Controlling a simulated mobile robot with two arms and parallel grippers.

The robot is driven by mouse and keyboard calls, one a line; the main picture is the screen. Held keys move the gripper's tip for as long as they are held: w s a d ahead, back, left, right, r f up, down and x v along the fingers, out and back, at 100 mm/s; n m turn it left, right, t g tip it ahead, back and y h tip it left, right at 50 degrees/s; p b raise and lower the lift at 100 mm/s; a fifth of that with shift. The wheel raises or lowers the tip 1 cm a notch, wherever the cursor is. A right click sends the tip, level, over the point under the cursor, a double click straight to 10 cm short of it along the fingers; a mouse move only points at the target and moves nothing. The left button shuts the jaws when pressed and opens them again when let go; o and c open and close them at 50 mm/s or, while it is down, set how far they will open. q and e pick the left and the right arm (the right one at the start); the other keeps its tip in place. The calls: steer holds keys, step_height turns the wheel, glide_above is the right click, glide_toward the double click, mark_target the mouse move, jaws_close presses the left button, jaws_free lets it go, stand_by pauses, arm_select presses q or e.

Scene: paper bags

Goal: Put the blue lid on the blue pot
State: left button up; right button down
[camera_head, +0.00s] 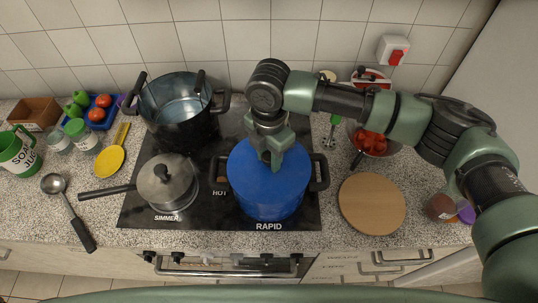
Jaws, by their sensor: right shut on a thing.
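The blue pot (270,211) stands on the front right burner, marked RAPID, with a dark handle at each side. The blue lid (250,172) is over the pot's top, and its edge blends with the blue of the pot. I cannot tell whether the lid rests on the rim or is held just above it. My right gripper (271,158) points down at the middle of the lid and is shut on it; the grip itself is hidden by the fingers. My left gripper is out of view.
A dark open pot (180,121) is at the back left of the hob, and a lidded grey saucepan (167,185) at the front left. A round wooden board (372,203) lies to the right. A bowl of red items (372,142) is behind the board, near my right arm.

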steer(key=shift+f, duration=0.3)
stand_by(0.4)
steer(key=c, duration=0.9)
jaws_free()
steer(key=shift+o, duration=0.2)
steer(key=o, duration=0.4)
